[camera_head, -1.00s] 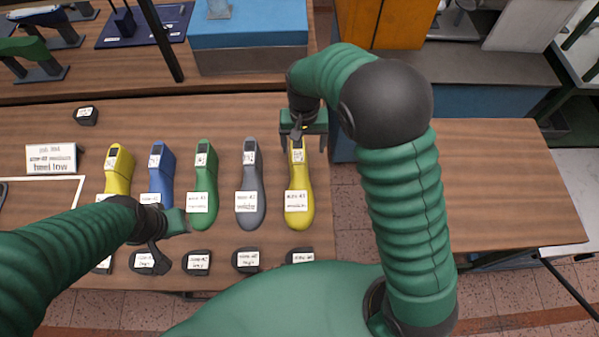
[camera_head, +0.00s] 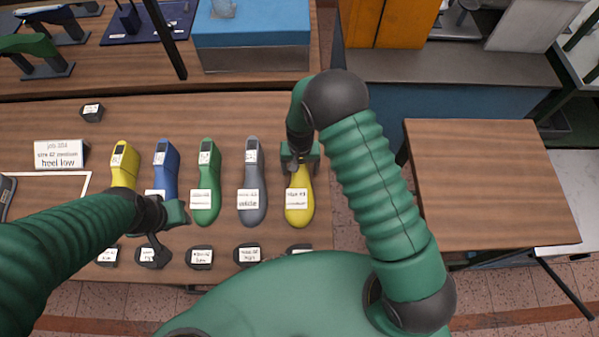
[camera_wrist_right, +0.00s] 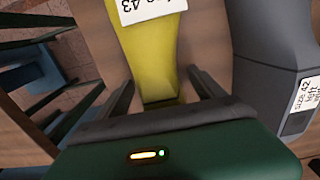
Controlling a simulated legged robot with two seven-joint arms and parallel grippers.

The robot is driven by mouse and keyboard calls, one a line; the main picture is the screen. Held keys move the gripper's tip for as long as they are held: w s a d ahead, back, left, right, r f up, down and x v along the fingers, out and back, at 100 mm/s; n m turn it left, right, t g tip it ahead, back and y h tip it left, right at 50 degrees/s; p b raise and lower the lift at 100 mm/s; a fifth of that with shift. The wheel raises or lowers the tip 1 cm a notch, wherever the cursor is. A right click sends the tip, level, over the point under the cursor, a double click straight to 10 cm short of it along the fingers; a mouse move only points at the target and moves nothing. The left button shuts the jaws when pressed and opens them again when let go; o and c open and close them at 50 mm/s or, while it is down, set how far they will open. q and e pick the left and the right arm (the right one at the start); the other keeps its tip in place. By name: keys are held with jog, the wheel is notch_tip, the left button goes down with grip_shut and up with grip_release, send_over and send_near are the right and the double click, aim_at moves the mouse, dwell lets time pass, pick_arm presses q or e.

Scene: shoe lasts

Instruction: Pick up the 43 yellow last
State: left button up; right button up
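The yellow last with the size 43 label (camera_head: 299,207) lies on the wooden table at the right end of a row of lasts. It also shows in the right wrist view (camera_wrist_right: 152,50), running between my fingers. My right gripper (camera_head: 300,166) is over the upper part of this last. In the wrist view the right gripper (camera_wrist_right: 160,88) is open, with one finger on each side of the last and a gap at each side. My left gripper (camera_head: 168,230) hovers over the left part of the row; its fingers are too unclear to judge.
A grey last (camera_head: 251,190) stands close beside the yellow one, then a green last (camera_head: 206,185), a blue last (camera_head: 166,165) and another yellow last (camera_head: 124,160). Several dark heel blocks (camera_head: 247,254) line the front edge. A sign (camera_head: 60,154) stands at left.

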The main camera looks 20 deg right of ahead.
jog(key=shift+a+r, duration=0.1)
jog(key=shift+a, duration=0.05)
grip_shut()
dwell(0.4)
